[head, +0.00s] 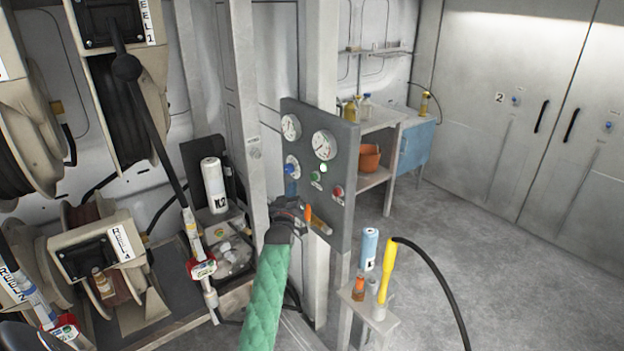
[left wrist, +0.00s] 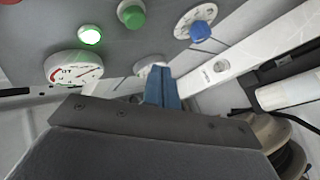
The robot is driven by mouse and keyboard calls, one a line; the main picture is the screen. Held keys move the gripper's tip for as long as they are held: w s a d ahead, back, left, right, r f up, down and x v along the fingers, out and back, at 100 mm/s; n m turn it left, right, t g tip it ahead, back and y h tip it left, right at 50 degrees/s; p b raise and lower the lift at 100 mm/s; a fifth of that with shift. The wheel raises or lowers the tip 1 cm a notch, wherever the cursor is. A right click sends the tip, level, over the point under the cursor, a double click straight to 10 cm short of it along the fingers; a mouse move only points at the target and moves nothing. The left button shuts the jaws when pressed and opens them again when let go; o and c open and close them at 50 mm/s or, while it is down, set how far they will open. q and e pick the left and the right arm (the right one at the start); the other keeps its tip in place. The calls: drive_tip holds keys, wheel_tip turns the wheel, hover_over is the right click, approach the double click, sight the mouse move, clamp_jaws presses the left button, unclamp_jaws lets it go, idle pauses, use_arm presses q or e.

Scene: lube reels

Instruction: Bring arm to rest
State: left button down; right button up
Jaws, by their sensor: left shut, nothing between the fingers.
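My left arm, in a green sleeve, rises from the bottom of the head view. Its gripper (head: 289,190) is in front of the lower left part of a grey control panel (head: 345,140). In the left wrist view the blue fingers (left wrist: 161,80) are together with nothing between them, near the panel face. A blue knob on a dial (left wrist: 202,30) shows close by and looks apart from the fingers. A lit green lamp (left wrist: 89,35) and a green button (left wrist: 131,15) are also there. My right gripper is not in view.
Hose reels (head: 100,250) stand at the left. A small stand (head: 362,310) holding a blue-and-white cylinder (head: 368,248) and a yellow-handled tool (head: 388,265) is right of my arm. A steel post (head: 318,60) rises behind the panel. Open floor (head: 510,260) lies right.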

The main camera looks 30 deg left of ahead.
use_arm(q)
drive_tip(key=s+d+f+m+g+h, duration=0.7)
drive_tip(key=s+d+f+m+g, duration=0.1)
drive_tip(key=s+d+f, duration=1.15)
drive_tip(key=s+d+f+m+g, duration=0.15)
drive_tip(key=s+d+g, duration=0.35)
drive_tip(key=s, duration=1)
drive_tip(key=s+d+r+m+g, duration=0.1)
drive_tip(key=s+d+m+g, duration=0.15)
drive_tip(key=s+d, duration=0.85)
wheel_tip(320, 180, down, 26)
drive_tip(key=s+a+g+h+b, duration=0.1)
drive_tip(key=s+a+g+b, duration=0.1)
drive_tip(key=a, duration=0.1)
drive_tip(key=s+f+b, duration=0.1)
drive_tip(key=s+f, duration=0.3)
drive_tip(key=f, duration=0.9)
drive_tip(key=s+f+b, duration=0.1)
drive_tip(key=s+f, duration=0.3)
drive_tip(key=f, duration=1)
drive_tip(key=shift+d+g, duration=0.2)
drive_tip(key=shift+g, duration=0.15)
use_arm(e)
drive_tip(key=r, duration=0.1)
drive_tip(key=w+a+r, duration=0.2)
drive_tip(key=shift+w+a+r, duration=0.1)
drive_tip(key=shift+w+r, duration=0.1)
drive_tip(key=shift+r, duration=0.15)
